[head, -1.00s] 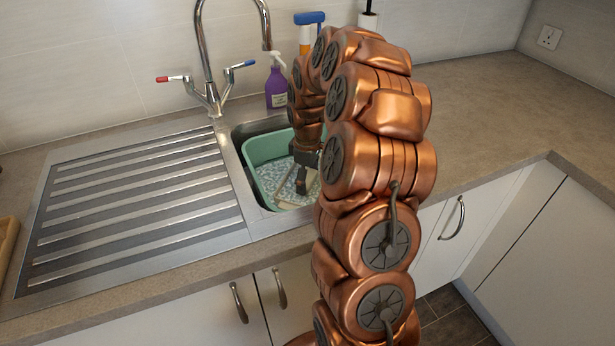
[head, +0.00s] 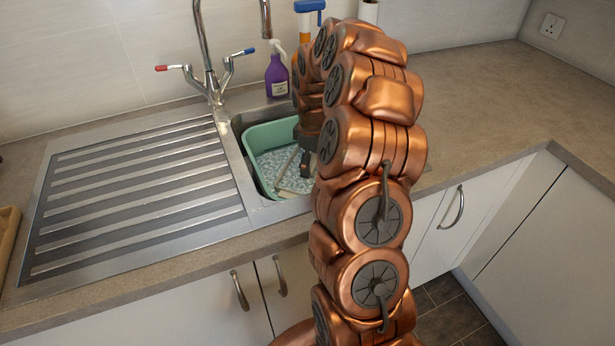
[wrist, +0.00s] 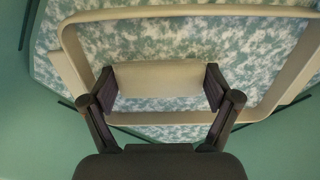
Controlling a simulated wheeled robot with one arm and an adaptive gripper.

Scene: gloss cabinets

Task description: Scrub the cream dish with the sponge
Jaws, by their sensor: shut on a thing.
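My gripper (wrist: 160,88) is shut on a pale cream block, the sponge (wrist: 160,77), in the wrist view. The sponge lies across between the two dark fingers. The cream dish (wrist: 190,11) shows as a rounded rectangular rim around the sponge, with blue-white mottled suds visible inside it. I cannot tell whether the sponge touches the dish. In the head view, a thin cream edge of the dish (head: 287,164) shows in the green basin, left of my gripper (head: 308,163). My arm hides most of the dish and the sponge there.
The green basin (head: 257,143) sits in the steel sink, its walls close around my gripper. A tap (head: 212,88) and a purple spray bottle (head: 277,78) stand behind. The ribbed drainer (head: 140,195) at left and the right worktop (head: 480,95) are clear.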

